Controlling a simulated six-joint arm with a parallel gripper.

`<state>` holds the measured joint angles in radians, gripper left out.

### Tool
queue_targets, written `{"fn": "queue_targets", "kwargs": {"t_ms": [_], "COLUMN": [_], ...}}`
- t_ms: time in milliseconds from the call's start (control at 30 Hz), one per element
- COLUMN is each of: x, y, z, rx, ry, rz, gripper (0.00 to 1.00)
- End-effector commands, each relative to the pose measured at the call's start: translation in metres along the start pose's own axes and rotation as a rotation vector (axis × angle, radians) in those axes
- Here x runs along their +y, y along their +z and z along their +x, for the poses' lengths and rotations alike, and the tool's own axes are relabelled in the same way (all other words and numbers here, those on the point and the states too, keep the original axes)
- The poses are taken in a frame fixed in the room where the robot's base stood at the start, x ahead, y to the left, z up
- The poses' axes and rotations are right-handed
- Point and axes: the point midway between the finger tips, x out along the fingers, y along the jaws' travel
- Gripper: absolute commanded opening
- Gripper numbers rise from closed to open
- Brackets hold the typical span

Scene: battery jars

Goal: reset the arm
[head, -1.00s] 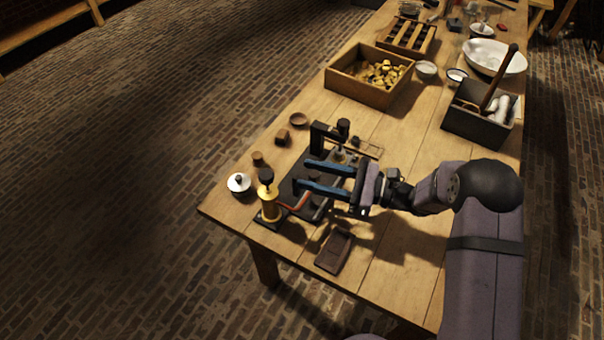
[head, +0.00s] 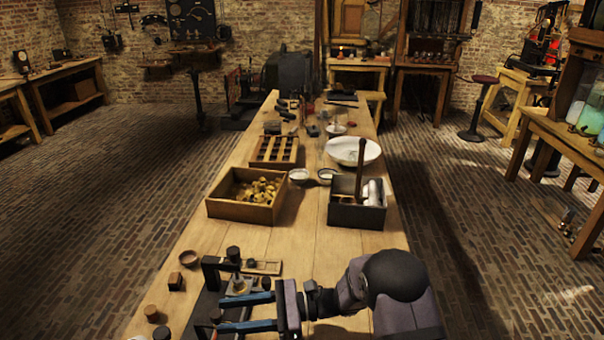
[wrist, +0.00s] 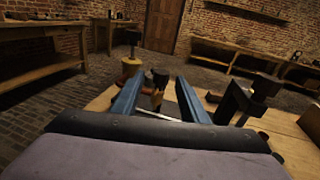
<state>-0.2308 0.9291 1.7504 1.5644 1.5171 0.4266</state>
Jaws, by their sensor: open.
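My gripper (head: 247,312) is over the near end of the long wooden table (head: 296,240), its two blue fingers spread apart and pointing left, with nothing seen between them. It is beside a dark apparatus with a black upright (head: 211,271) and dark knobs. In the wrist view my gripper (wrist: 160,95) is open, and a dark-topped post (wrist: 160,78) shows beyond and between the fingers. A yellow cylinder with a dark knob (wrist: 132,64) stands past the left finger, and the black upright (wrist: 233,100) is at the right. The apparatus base is partly hidden by my arm.
A wooden box of yellowish pieces (head: 240,211) and a dark box with white rolls and a handle (head: 345,216) stand farther up the table. A white basin (head: 353,151) and a slotted wooden rack (head: 274,163) lie beyond. Small wooden pieces (head: 175,281) are left of the apparatus.

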Motion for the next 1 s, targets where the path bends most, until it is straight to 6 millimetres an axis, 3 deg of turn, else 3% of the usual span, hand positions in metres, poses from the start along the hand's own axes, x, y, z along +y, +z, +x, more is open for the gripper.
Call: {"fn": "queue_targets", "kwargs": {"t_ms": [167,367,500,700,900,1000], "x": [0.010,0.072,0.120,0.173,0.200,0.206], "y": [0.011,0.013,0.009,0.009,0.016,0.020], "z": [-0.019,-0.065,-0.118,-0.205,-0.271,-0.290], "rx": [0.152,0.429,0.653,0.941,1.140,1.195], "ry": [0.020,0.206,0.382,0.654,0.887,0.969], "rz": [-0.112,-0.296,-0.465,-0.720,-0.926,-0.992], "gripper": [0.40,0.40,0.40,0.40,0.40,0.40]}}
